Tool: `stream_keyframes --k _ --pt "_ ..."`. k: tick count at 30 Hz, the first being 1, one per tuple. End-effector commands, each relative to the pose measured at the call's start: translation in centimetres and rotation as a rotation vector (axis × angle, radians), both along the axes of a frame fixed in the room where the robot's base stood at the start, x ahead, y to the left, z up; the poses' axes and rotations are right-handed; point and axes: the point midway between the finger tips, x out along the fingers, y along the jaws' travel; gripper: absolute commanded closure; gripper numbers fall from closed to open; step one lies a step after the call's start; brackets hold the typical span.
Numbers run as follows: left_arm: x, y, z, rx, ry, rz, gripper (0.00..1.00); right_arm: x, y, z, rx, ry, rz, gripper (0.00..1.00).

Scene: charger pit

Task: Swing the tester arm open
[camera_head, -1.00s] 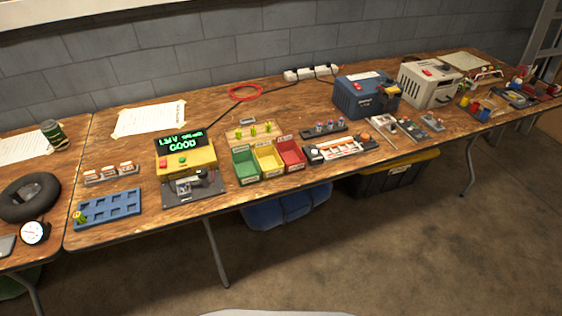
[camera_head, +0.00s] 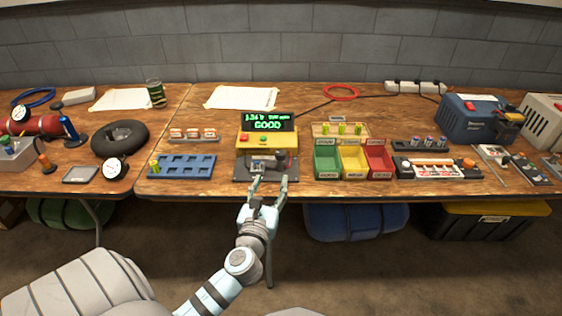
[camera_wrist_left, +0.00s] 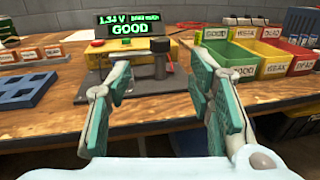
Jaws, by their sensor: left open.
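The yellow battery tester (camera_head: 268,142) stands on the wooden table, its screen (camera_head: 267,124) reading 1.34 V and GOOD. It also shows in the left wrist view (camera_wrist_left: 128,45). Its grey base (camera_head: 243,171) holds a small cradle and the tester arm with a dark round knob (camera_head: 281,157); the knob shows in the left wrist view (camera_wrist_left: 160,46). My left gripper (camera_head: 270,181) is open and empty at the table's front edge, just before the base; its green-padded fingers (camera_wrist_left: 158,85) stand apart with the knob behind the gap. Whether the arm is lowered is too small to tell. My right gripper is out of view.
Green, yellow and red bins (camera_head: 351,177) stand right of the tester. A blue slotted tray (camera_head: 181,174) with one small cell lies to its left. A wooden rack (camera_head: 341,130) stands behind the bins. Bare tabletop lies between the tray and the tester.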

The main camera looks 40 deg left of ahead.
Motion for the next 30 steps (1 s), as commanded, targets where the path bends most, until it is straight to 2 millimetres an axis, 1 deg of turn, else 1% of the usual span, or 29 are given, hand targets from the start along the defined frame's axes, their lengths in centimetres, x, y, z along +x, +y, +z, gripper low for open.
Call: stream_keyframes --k 5,9,12,15,20,28,30 --pt "3.8 1.8 0.1 -0.002 -0.002 0.0 0.52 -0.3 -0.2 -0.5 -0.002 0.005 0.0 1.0" --pt "7.3 3.7 0.0 -0.004 -0.001 0.002 0.52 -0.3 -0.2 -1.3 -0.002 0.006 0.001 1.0" --pt "9.4 4.6 -0.1 -0.005 0.001 0.0 0.52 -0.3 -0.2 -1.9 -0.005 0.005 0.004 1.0" --pt "10.8 5.3 -0.1 -0.007 0.002 0.001 0.52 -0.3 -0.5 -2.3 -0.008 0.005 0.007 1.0" --pt "12.0 5.9 0.0 -0.008 0.002 -0.001 0.52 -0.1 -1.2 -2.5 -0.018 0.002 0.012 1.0" --pt "12.2 5.9 0.1 -0.008 0.003 -0.001 0.52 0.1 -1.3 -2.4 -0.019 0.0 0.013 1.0" --pt "12.1 5.9 0.1 -0.008 0.003 -0.001 0.63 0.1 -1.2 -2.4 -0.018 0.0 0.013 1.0"
